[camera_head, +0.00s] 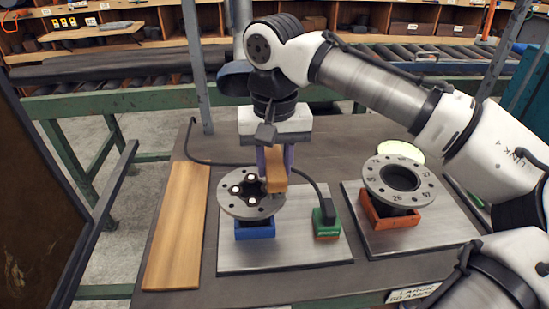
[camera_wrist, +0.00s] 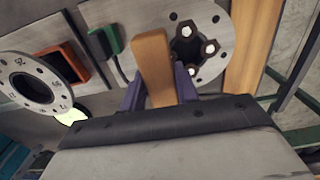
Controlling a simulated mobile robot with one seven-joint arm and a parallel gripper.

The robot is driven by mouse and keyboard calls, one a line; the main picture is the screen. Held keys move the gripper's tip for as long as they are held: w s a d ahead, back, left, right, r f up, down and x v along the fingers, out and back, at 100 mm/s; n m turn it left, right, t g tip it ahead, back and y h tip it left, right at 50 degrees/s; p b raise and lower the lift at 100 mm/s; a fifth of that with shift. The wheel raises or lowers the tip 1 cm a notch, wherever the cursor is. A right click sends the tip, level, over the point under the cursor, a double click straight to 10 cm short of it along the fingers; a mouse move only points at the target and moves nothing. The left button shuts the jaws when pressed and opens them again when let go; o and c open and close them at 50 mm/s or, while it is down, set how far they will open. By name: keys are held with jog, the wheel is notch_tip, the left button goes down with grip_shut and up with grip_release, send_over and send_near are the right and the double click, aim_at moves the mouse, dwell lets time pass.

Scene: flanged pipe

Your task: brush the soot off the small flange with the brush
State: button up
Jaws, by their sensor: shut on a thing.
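My gripper (camera_head: 276,163) is shut on a wooden brush (camera_head: 276,179), with its purple fingers on both sides of the light brown block. In the wrist view the brush (camera_wrist: 151,58) sticks out between the fingers (camera_wrist: 159,86). The brush is over the right edge of a round grey flange (camera_head: 237,207) on a blue block. This flange looks slightly the smaller of two and has white bolt heads around a dark centre. It also shows in the wrist view (camera_wrist: 211,25). The bristles are hidden, and I cannot tell whether they touch the flange.
A larger numbered flange (camera_head: 421,196) sits on an orange block (camera_head: 390,216) at the right. A green block (camera_head: 326,225) with a black cable stands between them. A wooden board (camera_head: 175,235) lies at the left. Metal plates (camera_head: 285,257) cover parts of the dark table.

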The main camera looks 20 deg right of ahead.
jog(key=shift+f+b, duration=0.4)
jog(key=shift+f, duration=0.55)
jog(key=shift+r, duration=0.1)
jog(key=shift+a, duration=0.1)
